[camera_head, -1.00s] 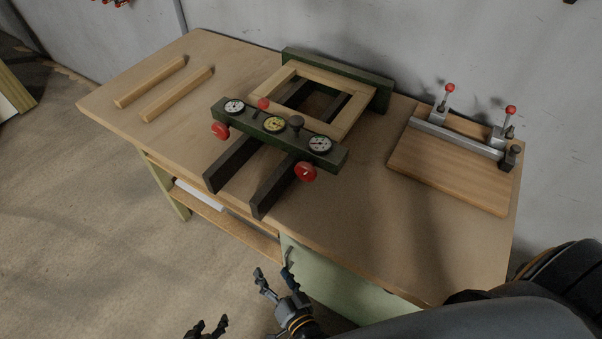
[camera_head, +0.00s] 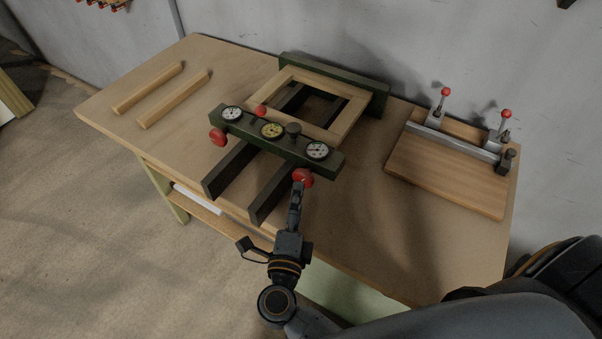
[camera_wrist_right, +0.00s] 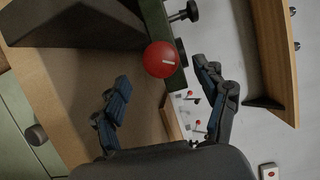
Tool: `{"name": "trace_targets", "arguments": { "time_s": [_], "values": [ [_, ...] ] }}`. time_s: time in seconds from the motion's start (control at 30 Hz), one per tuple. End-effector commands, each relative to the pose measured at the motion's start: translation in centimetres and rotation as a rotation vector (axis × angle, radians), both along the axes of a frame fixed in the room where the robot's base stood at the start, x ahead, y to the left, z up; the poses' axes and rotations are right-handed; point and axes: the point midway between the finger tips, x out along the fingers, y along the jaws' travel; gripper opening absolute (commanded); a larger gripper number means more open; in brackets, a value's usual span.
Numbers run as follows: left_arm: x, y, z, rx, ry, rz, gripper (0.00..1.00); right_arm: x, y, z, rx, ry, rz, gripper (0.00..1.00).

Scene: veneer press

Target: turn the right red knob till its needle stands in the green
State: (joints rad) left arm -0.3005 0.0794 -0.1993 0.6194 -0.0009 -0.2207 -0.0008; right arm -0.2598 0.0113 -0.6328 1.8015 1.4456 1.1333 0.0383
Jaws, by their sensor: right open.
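The right red knob (camera_head: 303,177) sits on the front of the dark green press beam (camera_head: 335,163), below the right white dial (camera_head: 317,150). That dial's needle and any green band are too small to read. My right gripper (camera_head: 271,216) is open and empty in front of the press, one finger close below the knob in the head view. In the right wrist view the round knob (camera_wrist_right: 158,58), with a pale mark on its face, lies ahead between the two spread fingers (camera_wrist_right: 165,88). I cannot tell whether a finger touches it. My left gripper is out of view.
A left red knob (camera_head: 217,137), a yellow dial (camera_head: 272,130) and a left white dial (camera_head: 232,113) are on the same beam. A wooden frame (camera_head: 345,118) lies behind it. A board with red-tipped clamps (camera_head: 440,172) stands right; two wooden strips (camera_head: 148,88) lie left.

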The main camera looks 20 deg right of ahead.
Motion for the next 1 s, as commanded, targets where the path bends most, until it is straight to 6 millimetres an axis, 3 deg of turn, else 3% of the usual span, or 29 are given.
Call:
{"name": "trace_targets", "arguments": {
  "time_s": [0.1, 0.3, 0.77, 1.0],
  "values": [
    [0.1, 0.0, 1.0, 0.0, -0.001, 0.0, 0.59, 2.3, -1.3, 0.3, -0.005, -0.002, 0.001, 0.73],
    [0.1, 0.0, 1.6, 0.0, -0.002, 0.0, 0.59, 4.8, -2.7, 0.1, -0.004, 0.0, 0.002, 0.73],
    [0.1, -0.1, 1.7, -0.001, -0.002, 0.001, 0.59, 5.8, -3.3, -0.1, -0.002, 0.001, 0.001, 0.73],
    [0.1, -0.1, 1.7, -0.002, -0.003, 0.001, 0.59, 5.8, -3.3, -0.1, -0.002, 0.001, 0.001, 0.24]
  ]
}}
